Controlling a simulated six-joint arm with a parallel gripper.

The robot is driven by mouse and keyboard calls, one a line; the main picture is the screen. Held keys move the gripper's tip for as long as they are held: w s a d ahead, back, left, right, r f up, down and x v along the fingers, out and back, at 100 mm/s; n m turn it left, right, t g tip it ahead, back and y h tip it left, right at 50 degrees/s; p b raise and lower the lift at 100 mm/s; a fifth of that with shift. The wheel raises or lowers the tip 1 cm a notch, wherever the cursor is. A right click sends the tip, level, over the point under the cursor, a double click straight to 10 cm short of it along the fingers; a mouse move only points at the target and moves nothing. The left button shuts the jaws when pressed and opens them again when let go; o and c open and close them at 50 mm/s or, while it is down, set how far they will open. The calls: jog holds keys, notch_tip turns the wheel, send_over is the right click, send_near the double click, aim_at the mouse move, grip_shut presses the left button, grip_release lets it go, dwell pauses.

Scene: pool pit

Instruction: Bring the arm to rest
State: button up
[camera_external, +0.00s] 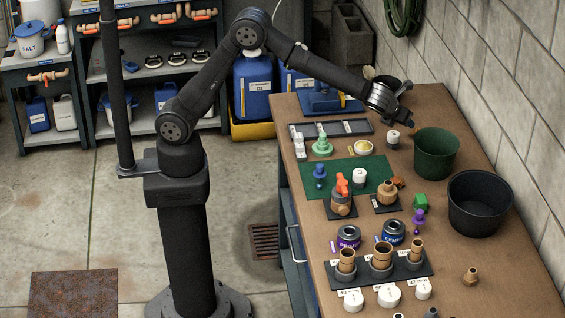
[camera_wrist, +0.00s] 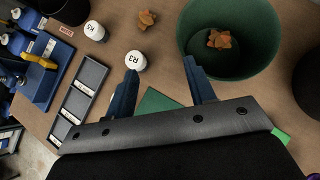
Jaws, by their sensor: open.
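My gripper (camera_external: 402,103) is raised over the far part of the wooden workbench (camera_external: 447,110), a little behind the green bucket (camera_external: 437,154). In the wrist view my gripper (camera_wrist: 165,85) has its two blue fingers spread apart with nothing between them. A white cap marked R3 (camera_wrist: 135,61) stands on the bench near the left finger; it also shows below the gripper in the external view (camera_external: 393,137). The green bucket (camera_wrist: 262,72) lies beyond the right finger and holds an orange-brown fitting (camera_wrist: 221,39).
A black bucket (camera_external: 480,203) stands right of the green one. A green mat (camera_external: 376,166), a dark segmented tray (camera_wrist: 79,101) and a black stand with brass fittings (camera_external: 420,267) take up the bench. A block wall (camera_external: 500,70) runs along the right side.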

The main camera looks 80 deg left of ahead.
jog(key=w+d+r+m+t+h, duration=0.1)
jog(key=w+d+r+m+t, duration=0.15)
jog(key=w, duration=0.25)
jog(key=w+d+r+m+t+h, duration=0.1)
jog(key=w+d+r+m+t, duration=0.1)
jog(key=w+t, duration=0.25)
notch_tip(320, 180, down, 4)
jog(key=shift+w+a+r+g, duration=0.1)
jog(key=shift+g, duration=0.3)
dwell(2.0)
